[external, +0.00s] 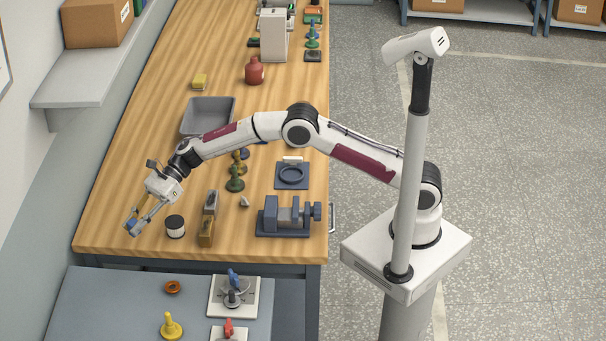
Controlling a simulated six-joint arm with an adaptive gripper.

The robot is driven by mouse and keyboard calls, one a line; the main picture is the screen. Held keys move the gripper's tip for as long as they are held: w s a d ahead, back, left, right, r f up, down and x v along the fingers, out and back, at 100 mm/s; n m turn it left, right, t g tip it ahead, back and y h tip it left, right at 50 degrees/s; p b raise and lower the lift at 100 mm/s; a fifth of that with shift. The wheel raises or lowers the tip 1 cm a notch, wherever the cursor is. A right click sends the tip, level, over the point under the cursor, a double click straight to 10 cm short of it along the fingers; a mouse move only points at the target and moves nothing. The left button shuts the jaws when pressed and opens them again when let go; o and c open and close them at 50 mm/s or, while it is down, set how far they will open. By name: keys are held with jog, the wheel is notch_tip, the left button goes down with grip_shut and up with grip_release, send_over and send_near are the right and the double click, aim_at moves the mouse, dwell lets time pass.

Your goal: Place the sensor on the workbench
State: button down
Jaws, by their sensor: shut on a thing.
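My gripper (133,226) is at the near left of the wooden workbench (215,50), pointing down and to the left. It is shut on a small, partly bluish thing (132,222), which I take to be the sensor. The fingers hide much of it, and its shape is too small to make out. The gripper is low over the bench's left part. I cannot tell whether the held thing touches the top.
A black-and-white round can (175,227) stands just right of my gripper. Beyond it are tan and grey blocks (206,232), green and yellow bobbin-like pieces (235,184) and a blue vise (285,217). A grey bin (225,108) stands farther back. Bare wood lies left of the bin.

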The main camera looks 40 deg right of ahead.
jog(key=w+d+m+t, duration=0.6)
jog(key=w+d+t, duration=0.1)
jog(key=w+d, duration=0.9)
jog(key=shift+w+d+f+h, duration=0.3)
jog(key=shift+d+f+h, duration=0.1)
jog(key=shift+d, duration=0.55)
jog(key=shift+f, duration=3.05)
jog(key=shift+f, duration=1.9)
jog(key=shift+f, duration=0.1)
